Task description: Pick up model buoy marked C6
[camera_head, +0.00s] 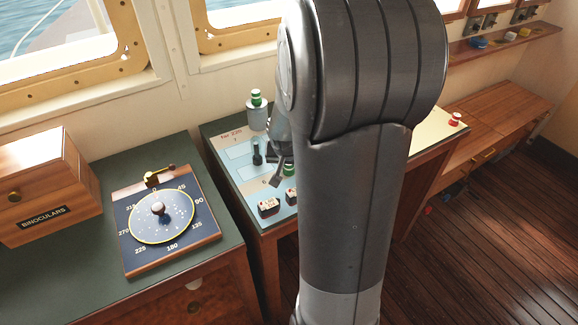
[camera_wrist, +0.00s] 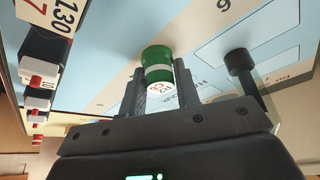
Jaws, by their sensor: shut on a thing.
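My gripper (camera_head: 278,172) there is mostly hidden too. I cannot tell whether the buoy touches the chart.
A black upright piece (camera_head: 257,155) stands close to my gripper. A grey cylinder (camera_head: 257,117) with a green-and-white piece is behind it. A red-and-white piece (camera_head: 455,119) is at right. A compass board (camera_head: 170,250) and binoculars box (camera_head: 60,180) are left.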

